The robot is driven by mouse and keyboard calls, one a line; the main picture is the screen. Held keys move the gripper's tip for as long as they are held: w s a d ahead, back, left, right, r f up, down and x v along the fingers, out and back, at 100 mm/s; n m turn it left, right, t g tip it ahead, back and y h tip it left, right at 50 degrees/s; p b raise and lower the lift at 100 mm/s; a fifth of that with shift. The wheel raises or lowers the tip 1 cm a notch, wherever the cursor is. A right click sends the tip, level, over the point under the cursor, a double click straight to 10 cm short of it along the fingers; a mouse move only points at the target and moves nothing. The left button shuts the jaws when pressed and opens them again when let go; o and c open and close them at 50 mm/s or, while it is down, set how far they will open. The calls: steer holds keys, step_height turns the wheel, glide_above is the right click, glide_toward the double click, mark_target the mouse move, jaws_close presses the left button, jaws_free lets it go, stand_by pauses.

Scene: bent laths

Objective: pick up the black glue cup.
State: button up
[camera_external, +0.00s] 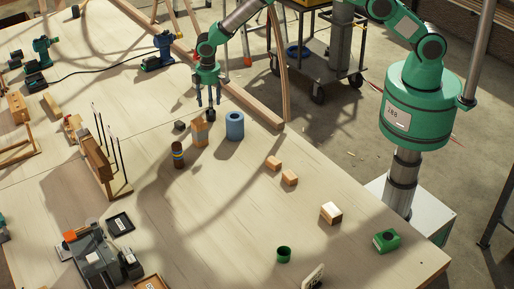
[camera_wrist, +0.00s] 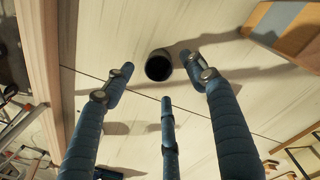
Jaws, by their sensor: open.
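The black glue cup (camera_wrist: 158,66) stands upright on the pale wooden table in the wrist view, its round dark opening facing the camera. In the external view the small black cup (camera_external: 211,115) is just under my gripper (camera_external: 208,99), near the table's far edge. My gripper (camera_wrist: 159,78) is open, with its three blue fingers spread and nothing held. In the wrist view the cup lies between and slightly beyond the left and right fingertips. The exact gap in height between fingers and cup is hard to tell.
A blue cylinder (camera_external: 235,126) stands close to the right of the cup, and a wooden block (camera_external: 199,133) stands close in front. A small dark piece (camera_external: 180,125) lies to the left. A bent lath (camera_external: 250,103) runs behind. The table's middle is mostly clear.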

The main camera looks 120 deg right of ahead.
steer(key=shift+d+f, duration=0.15)
steer(key=shift+f, duration=2.35)
steer(key=c, duration=0.9)
